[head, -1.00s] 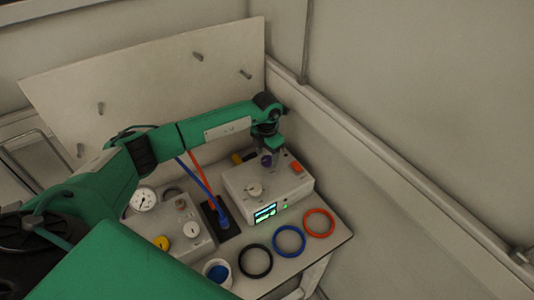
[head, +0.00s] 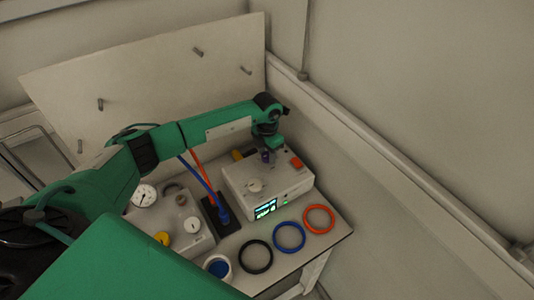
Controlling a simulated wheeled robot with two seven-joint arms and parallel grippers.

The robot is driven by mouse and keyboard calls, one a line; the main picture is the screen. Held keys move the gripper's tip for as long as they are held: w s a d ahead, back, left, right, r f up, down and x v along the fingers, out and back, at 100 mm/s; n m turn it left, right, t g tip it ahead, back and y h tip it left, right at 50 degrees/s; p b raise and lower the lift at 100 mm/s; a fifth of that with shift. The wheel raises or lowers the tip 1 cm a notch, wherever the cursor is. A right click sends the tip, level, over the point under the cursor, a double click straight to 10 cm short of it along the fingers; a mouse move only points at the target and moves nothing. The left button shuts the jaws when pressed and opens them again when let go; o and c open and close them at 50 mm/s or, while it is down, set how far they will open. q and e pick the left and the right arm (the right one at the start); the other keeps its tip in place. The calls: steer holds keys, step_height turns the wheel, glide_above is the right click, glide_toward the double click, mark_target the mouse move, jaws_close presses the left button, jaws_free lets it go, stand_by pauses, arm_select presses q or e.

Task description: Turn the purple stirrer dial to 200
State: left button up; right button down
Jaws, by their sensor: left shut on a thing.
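The purple stirrer dial (head: 265,156) sits on top of a white control box (head: 240,190), towards its back. Only a small part of the dial shows below my left gripper (head: 267,155). My left gripper points down from the end of the green arm and is shut on the dial. The dial's pointer and scale are too small and hidden to read. A lit green display (head: 265,208) is on the box's front; its figures are too small to read. My right gripper is not in view.
Black (head: 256,258), blue (head: 289,236) and red (head: 319,218) rings lie in front. A second box with a gauge (head: 144,196) and a yellow knob (head: 162,238) stands left. Walls rise behind and right.

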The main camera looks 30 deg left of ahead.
arm_select(q)
steer(key=shift+f+m+b, duration=0.15)
steer(key=shift+m+b, duration=0.25)
steer(key=shift+b, duration=0.25)
steer(key=m+b, duration=0.7)
steer(key=b, duration=0.1)
steer(key=shift+w+m+b, duration=0.1)
steer(key=shift+m+b, duration=0.2)
steer(key=shift+b, duration=0.05)
steer(key=shift+m+b, duration=0.6)
steer(key=shift+m, duration=0.1)
steer(key=shift+a+m+b, duration=0.1)
steer(key=shift+m+b, duration=0.55)
steer(key=shift+m, duration=0.25)
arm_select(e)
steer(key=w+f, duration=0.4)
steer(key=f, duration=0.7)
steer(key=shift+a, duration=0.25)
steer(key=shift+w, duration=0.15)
arm_select(q)
steer(key=o, duration=1)
steer(key=shift+c, duration=0.2)
steer(key=shift+r, duration=0.25)
